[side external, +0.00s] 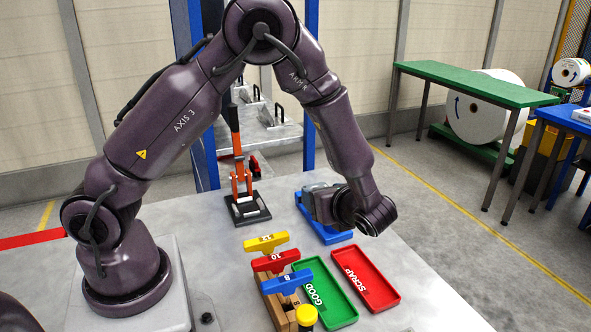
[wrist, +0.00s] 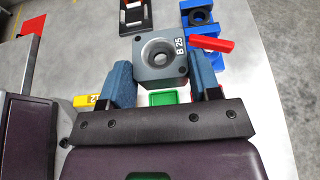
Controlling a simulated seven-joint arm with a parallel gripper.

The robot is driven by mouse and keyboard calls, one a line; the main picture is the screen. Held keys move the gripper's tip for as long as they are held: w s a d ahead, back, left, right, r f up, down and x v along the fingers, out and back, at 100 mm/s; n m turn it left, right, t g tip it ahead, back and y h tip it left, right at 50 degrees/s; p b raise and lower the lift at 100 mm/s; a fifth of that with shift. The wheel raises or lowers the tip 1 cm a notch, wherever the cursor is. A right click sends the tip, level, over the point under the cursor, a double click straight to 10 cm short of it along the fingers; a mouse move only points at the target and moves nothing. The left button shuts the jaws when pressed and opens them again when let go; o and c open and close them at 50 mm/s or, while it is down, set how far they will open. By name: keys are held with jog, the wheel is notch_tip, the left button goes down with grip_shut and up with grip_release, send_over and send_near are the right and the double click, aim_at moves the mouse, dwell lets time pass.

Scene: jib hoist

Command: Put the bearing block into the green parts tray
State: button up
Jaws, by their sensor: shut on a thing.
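The bearing block is a grey square block (wrist: 150,72) with a round bore and the mark "B 25". In the wrist view it sits between the two blue fingers of my gripper (wrist: 163,80), which is shut on it. In the side view my gripper (side external: 325,204) is above the blue fixture at the table's far side; the fingers and block are hard to tell apart there. The green parts tray (side external: 338,300), marked "GOOD", lies empty nearer the camera. A bit of it shows below the block in the wrist view (wrist: 162,98).
The red "SCRAP" tray (side external: 372,285) lies right of the green one. Yellow, red and blue T-handles (side external: 283,257) stand in a wooden rack to the left. An orange-handled clamp (side external: 240,180) stands behind. The blue fixture (side external: 338,236) is under my gripper.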

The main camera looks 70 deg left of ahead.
jog(key=s+d, duration=0.2)
jog(key=d, duration=0.6)
send_over(329, 302)
notch_tip(329, 302, down, 8)
jog(key=shift+a+f, duration=0.1)
jog(key=shift+f, duration=2.9)
jog(key=shift+f, duration=1)
jog(key=o, duration=1.3)
jog(key=v, duration=0.7)
jog(key=shift+d+r, duration=0.1)
jog(key=shift+d, duration=0.2)
